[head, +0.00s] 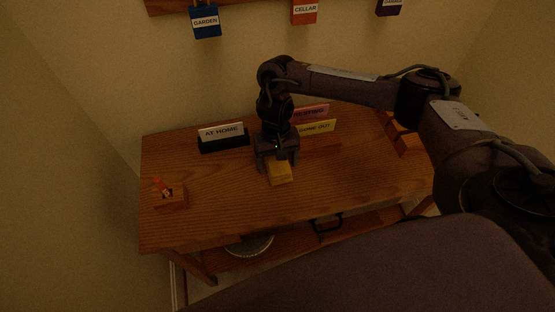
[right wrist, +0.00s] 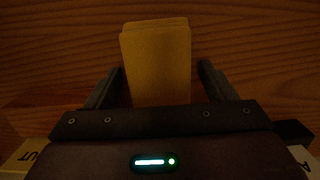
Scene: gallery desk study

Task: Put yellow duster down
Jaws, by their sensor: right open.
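The yellow duster (head: 279,172) is a small folded yellow block lying on the wooden desk (head: 230,205), near its middle. My right gripper (head: 277,165) is just above and behind it, pointing down. In the right wrist view the duster (right wrist: 157,60) lies between and beyond the two fingers (right wrist: 160,85), with a gap on both sides. The fingers are open and not pressing on it. My left gripper is not in view.
A black holder with an "AT HOME" sign (head: 222,136) stands left of the gripper. Pink and yellow signs (head: 316,127) stand to the right. A small wooden block with an orange item (head: 170,197) is at the left. Wooden blocks (head: 403,137) stand at the right. The front of the desk is clear.

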